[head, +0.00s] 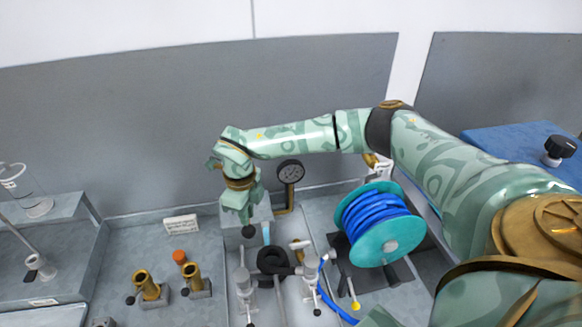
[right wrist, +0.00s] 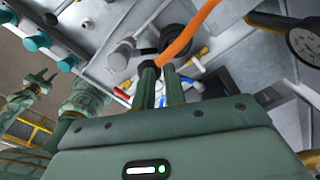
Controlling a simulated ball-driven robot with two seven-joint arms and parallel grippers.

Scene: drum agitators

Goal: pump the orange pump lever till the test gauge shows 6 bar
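My right gripper (head: 246,222) points down over the bench, left of the pressure gauge. In the right wrist view its two fingers (right wrist: 158,76) stand close together, with the end of the orange pump lever (right wrist: 185,36) between their tips. They look shut on it. The lever slants up and right from there; in the head view I cannot make it out behind the gripper. The round gauge (head: 291,172) with a dark face stands on a brass pipe; it also shows at the right edge of the right wrist view (right wrist: 305,45). Its reading is too small to tell.
A teal reel of blue hose (head: 380,224) stands right of the gripper. Grey valve fittings (head: 244,285) and a black ring (head: 272,260) lie in front. Brass fittings (head: 148,286), an orange cap (head: 180,257) and a white label (head: 181,224) are at left.

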